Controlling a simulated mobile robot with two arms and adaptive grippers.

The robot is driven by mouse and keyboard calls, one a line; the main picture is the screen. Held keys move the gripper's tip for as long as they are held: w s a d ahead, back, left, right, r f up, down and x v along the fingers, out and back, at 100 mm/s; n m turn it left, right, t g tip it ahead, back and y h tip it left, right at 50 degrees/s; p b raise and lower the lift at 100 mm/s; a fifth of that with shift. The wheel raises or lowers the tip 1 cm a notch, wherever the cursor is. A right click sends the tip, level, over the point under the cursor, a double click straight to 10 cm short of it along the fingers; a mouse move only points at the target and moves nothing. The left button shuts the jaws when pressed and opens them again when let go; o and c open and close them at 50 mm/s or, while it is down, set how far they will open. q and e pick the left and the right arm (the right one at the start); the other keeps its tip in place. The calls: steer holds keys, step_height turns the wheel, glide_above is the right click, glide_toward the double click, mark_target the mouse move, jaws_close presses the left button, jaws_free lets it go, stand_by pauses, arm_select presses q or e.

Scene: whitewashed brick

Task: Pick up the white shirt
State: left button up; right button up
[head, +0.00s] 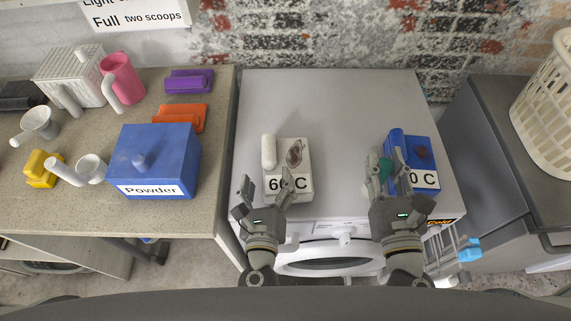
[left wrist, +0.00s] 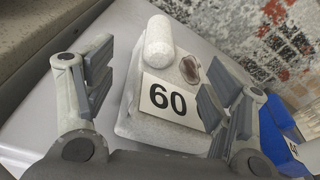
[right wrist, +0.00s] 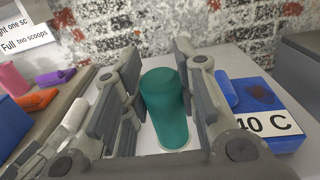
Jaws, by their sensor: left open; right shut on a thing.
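The white shirt looks like a white block (head: 296,153) on top of the grey machine, with a white roll, a brown stain and a 60 C label; it also shows in the left wrist view (left wrist: 190,141). My left gripper (head: 266,188) is open at its near edge, its fingers to either side of the label in the left wrist view; contact cannot be told. My right gripper (head: 386,172) is shut on a teal cylinder (right wrist: 164,108), upright between its fingers beside the blue block (head: 423,145), which has a 40 C label partly hidden by that gripper.
At left, a counter holds a blue Powder box (head: 150,165), white scoops, a pink cup (head: 122,78) and coloured blocks. A cream basket (head: 547,110) stands at right. The machine top (head: 330,95) is clear behind the blocks. A brick wall closes the back.

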mark_target(269, 168)
arm_select(q)
steer(key=w, duration=0.1)
steer(key=w+p, duration=0.1)
steer(key=w, duration=0.2)
steer(key=shift+f, duration=0.25)
arm_select(e)
steer(key=shift+r, duration=0.8)
arm_select(q)
steer(key=shift+w+d+f, duration=0.1)
steer(key=shift+w+f, duration=0.1)
steer(key=shift+w, duration=0.35)
steer(key=shift+s, duration=0.15)
steer(key=c, duration=1.4)
